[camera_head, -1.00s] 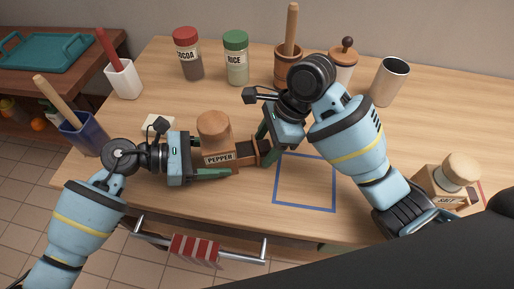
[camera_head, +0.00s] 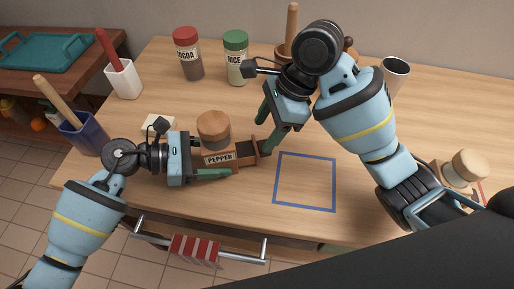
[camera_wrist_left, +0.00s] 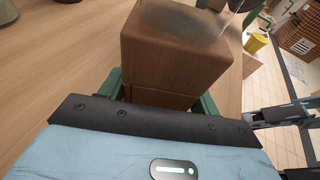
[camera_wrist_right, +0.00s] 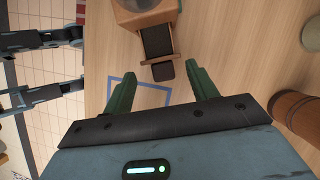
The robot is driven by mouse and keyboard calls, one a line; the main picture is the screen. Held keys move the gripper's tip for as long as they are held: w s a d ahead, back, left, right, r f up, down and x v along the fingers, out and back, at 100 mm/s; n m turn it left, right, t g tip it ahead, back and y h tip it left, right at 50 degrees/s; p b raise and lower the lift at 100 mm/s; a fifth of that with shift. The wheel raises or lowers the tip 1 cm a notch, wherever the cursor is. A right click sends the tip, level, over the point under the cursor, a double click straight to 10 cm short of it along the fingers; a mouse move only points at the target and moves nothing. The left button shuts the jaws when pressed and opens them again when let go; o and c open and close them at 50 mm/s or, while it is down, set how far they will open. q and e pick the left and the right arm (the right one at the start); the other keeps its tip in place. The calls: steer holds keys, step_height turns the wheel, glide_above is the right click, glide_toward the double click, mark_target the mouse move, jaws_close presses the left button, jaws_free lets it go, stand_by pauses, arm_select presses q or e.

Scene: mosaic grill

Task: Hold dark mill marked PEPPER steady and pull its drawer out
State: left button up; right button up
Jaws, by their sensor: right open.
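The dark wooden mill marked PEPPER (camera_head: 218,160) stands upright on the table with a round lighter brown top. My left gripper (camera_head: 205,160) is shut on its body from the left; the left wrist view shows green fingers on both sides of the wooden block (camera_wrist_left: 175,60). The drawer (camera_head: 248,153) sticks out of the mill's right side, and its open dark inside shows in the right wrist view (camera_wrist_right: 157,42). My right gripper (camera_head: 267,130) is open and empty, apart from the drawer front, which faces the gap between its fingers in the right wrist view.
A blue square outline (camera_head: 277,180) lies empty on the table, right of the drawer. The COCOA jar (camera_head: 188,55) and RICE jar (camera_head: 236,60) stand behind. A metal cup (camera_head: 394,78) and another mill (camera_head: 462,170) are at right. A blue container (camera_head: 84,135) stands left.

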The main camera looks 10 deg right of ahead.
arm_select(q)
steer(key=o, duration=0.5)
steer(key=shift+v, duration=4)
steer(key=shift+r, duration=0.1)
